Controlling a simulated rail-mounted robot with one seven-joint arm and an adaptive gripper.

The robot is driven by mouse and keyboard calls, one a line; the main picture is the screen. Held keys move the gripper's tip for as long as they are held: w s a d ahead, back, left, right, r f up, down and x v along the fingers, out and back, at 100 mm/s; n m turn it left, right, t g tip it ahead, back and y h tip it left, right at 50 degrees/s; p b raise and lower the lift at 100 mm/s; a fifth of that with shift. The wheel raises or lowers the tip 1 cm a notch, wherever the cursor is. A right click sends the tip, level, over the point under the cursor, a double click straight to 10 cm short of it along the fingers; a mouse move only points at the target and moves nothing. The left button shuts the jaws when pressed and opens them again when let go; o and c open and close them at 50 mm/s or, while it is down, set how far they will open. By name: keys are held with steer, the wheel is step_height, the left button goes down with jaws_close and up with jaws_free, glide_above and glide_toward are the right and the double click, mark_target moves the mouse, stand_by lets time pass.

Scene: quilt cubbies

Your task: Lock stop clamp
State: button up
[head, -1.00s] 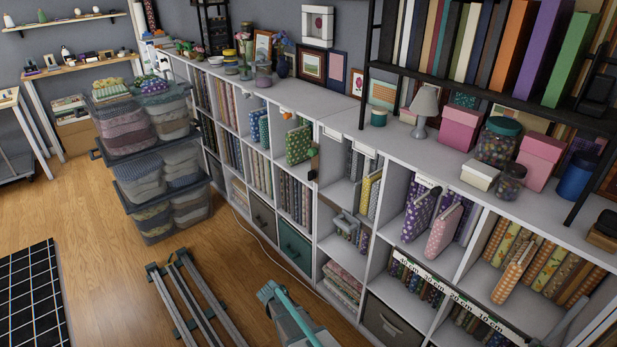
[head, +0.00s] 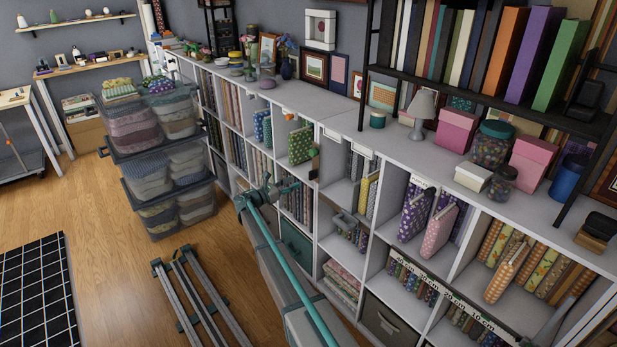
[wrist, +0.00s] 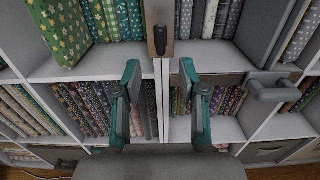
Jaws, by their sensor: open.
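A small wooden block with a black knob or lever (wrist: 160,36) sits on the front edge of an upright divider, at the top middle of the wrist view. It looks like the stop clamp; whether its lever is locked I cannot tell. It also shows as a small brown and dark piece (head: 315,163) beside the green dotted fabric in the head view. My gripper (wrist: 159,74) is open and empty, with one finger on each side of the divider in the picture, below the block and apart from it. In the head view my gripper (head: 268,191) is in front of the cubbies.
White cubbies (head: 388,205) hold folded fabrics, some sticking out. A grey handle-shaped piece (wrist: 283,87) is right of my gripper; it also shows in the head view (head: 345,224). Stacked plastic bins (head: 165,170) stand left.

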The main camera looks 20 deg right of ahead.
mark_target(309, 176)
steer(key=p+x, duration=0.2)
steer(key=x, duration=0.7)
steer(key=shift+d, duration=0.35)
jaws_close()
